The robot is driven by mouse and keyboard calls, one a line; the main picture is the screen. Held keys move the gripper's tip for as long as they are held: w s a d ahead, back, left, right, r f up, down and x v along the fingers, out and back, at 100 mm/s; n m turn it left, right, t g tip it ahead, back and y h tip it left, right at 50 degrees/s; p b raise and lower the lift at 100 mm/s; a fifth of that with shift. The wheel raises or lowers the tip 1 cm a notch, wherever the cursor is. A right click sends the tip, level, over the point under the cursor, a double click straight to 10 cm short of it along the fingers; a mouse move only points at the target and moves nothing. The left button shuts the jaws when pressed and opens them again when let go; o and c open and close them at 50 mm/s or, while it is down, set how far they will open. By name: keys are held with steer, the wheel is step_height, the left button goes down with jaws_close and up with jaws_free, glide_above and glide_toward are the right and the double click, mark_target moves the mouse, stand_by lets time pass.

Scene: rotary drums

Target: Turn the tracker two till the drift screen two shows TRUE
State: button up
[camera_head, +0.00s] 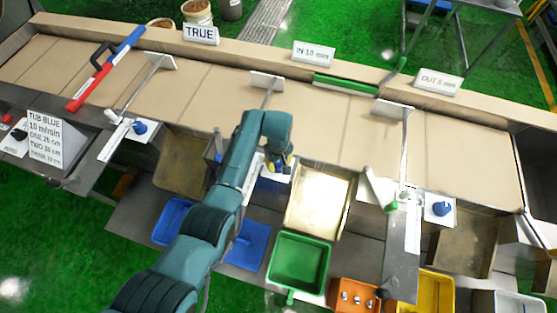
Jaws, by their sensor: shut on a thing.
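My gripper (283,164) points down at a white plate (269,173) at the near edge of the tan belt, in the middle of the row. It is shut on the knob of tracker two, which the gripper mostly hides. The middle screen (313,53) on the far rail, which I take as drift screen two, reads "IN 10 mm". The left screen (200,35) reads "TRUE" and the right screen (439,83) reads "OUT 6 mm".
Other blue knobs stand on white plates at left (140,127) and right (441,208). Thin arms with paddles reach over the belt (220,92). A red and blue bar (105,70) lies on the belt. A green bin (299,262) and other bins stand in front.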

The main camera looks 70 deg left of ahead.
steer(key=shift+f+n, duration=0.1)
steer(key=shift+n, duration=0.2)
steer(key=n, duration=0.5)
steer(key=shift+p, duration=0.3)
steer(key=n, duration=0.5)
steer(key=shift+f+n, duration=0.1)
steer(key=shift+n, duration=0.3)
steer(key=o, duration=1.2)
steer(key=shift+c, duration=0.2)
steer(key=shift+o, duration=0.2)
steer(key=shift+w, duration=0.1)
steer(key=shift+r, duration=0.25)
